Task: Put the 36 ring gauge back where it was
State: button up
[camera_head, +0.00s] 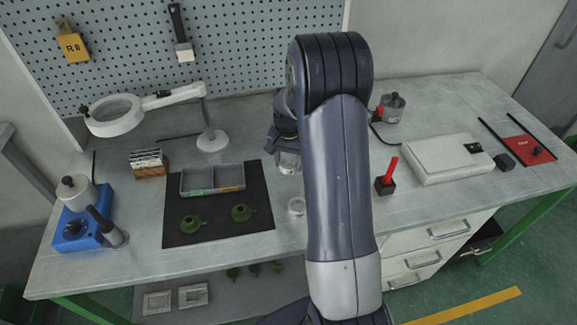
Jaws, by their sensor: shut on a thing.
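My gripper (287,158) is small in the head view, over the bench left of my arm's large forearm. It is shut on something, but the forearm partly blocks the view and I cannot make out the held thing. I cannot pick out a ring gauge marked 36 anywhere in the frame.
A dark mat (220,228) carries a grey tray (212,192) and two green pieces. A magnifier lamp (205,115), blue machine (75,230) and card block (148,165) stand left. A white box (440,160) and red mat (520,148) lie right. A pegboard (235,40) stands behind.

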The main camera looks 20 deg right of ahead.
jog(key=shift+f, duration=1.3)
jog(key=shift+f, duration=0.2)
jog(key=o, duration=1.1)
jog(key=shift+r, duration=0.15)
notch_tip(320, 180, up, 12)
